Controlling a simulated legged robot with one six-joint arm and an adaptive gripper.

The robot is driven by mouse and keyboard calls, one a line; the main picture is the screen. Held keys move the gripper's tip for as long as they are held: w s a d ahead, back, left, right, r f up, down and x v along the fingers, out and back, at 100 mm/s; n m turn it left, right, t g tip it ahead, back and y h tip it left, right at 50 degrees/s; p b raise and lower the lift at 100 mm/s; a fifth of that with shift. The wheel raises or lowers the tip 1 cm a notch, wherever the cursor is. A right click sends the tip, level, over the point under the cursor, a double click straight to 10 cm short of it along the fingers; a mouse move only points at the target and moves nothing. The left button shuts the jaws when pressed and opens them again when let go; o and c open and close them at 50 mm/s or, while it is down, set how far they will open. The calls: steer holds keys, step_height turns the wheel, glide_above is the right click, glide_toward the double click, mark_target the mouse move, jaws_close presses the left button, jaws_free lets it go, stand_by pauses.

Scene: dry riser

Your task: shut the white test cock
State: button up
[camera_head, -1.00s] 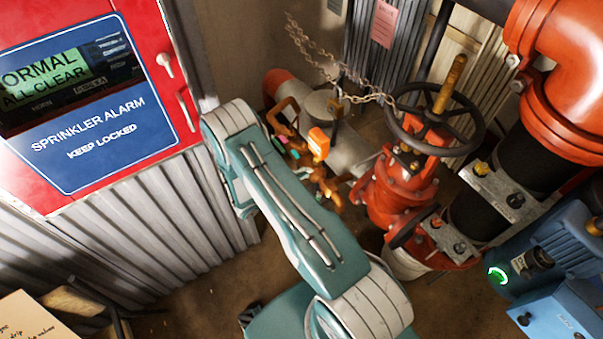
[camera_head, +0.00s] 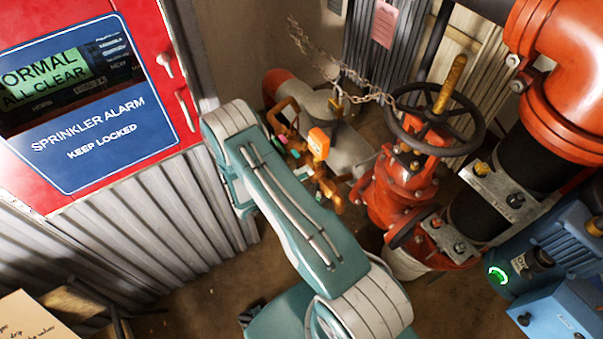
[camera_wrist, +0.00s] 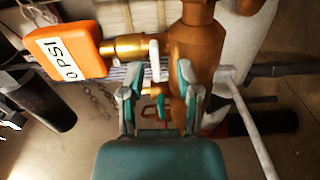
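In the wrist view, a white lever (camera_wrist: 154,60), which looks like the white test cock's handle, stands upright in the picture beside the brass pipe (camera_wrist: 197,50). It lies roughly along that pipe and across the gauge's brass stub. My gripper (camera_wrist: 158,74) is open, its two fingers spread to either side of the lever's lower end. I cannot tell whether either finger touches it; the right finger overlaps the brass pipe in the picture. Small green and pink handles (camera_wrist: 161,106) show lower between the fingers. In the head view, my arm hides the gripper.
An orange gauge marked "0 PSI" (camera_wrist: 66,50) sits left of the lever; it also shows in the head view (camera_head: 318,143). The red valve with its dark handwheel (camera_head: 475,125) stands to the right, with a chain (camera_head: 350,98) hanging there. The red alarm cabinet (camera_head: 185,108) is at left.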

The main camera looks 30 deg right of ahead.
steer(key=shift+r, duration=0.1)
steer(key=a, duration=0.5)
stand_by(0.3)
steer(key=shift+s, duration=0.2)
